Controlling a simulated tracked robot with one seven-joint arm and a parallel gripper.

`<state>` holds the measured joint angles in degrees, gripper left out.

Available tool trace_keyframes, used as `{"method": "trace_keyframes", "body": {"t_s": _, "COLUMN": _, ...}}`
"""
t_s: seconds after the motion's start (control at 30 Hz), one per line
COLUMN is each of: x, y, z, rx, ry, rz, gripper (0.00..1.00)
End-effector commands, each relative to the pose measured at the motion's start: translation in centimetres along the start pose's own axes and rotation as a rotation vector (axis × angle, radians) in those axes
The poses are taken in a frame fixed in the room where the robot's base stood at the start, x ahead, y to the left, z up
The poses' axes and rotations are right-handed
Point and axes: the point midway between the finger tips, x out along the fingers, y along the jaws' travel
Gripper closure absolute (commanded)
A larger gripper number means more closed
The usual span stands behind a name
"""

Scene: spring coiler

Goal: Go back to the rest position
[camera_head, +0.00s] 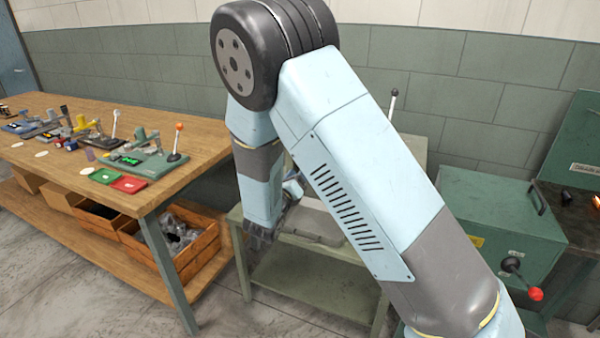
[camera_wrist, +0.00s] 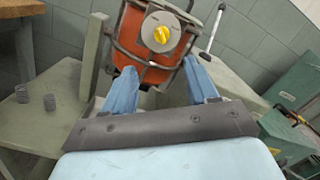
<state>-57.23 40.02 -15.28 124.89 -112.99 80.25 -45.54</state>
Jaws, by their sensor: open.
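My gripper (camera_wrist: 160,68) shows in the wrist view with its two light blue fingers apart. Between and beyond the fingers stands an orange device with a yellow knob (camera_wrist: 161,35), inside a dark metal frame. I cannot tell whether the fingers touch it. In the head view my arm is bent high across the middle and reaches down over a grey-green side table (camera_head: 300,283). My arm hides much of the gripper and the orange device there.
A wooden workbench (camera_head: 182,173) with several small coiling devices stands at left, crates below. A green cabinet with a red-knobbed lever (camera_head: 497,222) stands at right. Two grey springs (camera_wrist: 22,93) (camera_wrist: 49,102) stand on a table in the wrist view. Floor shows at the lower left.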

Motion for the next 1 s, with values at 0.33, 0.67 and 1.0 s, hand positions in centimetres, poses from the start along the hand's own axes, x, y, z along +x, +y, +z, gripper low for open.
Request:
{"method": "trace_keyframes", "body": {"t_s": 0.33, "x": 0.8, "y": -1.9, "z": -0.1, "rx": 0.046, "ry": 0.043, "rz": -0.037, "gripper": 0.42}}
{"method": "trace_keyframes", "body": {"t_s": 0.67, "x": 3.8, "y": -14.8, "z": -2.4, "rx": 0.393, "ry": 0.345, "rz": -0.309, "gripper": 0.42}}
{"method": "trace_keyframes", "body": {"t_s": 1.0, "x": 2.2, "y": -26.9, "z": -5.7, "rx": 0.825, "ry": 0.627, "rz": -0.626, "gripper": 0.42}}
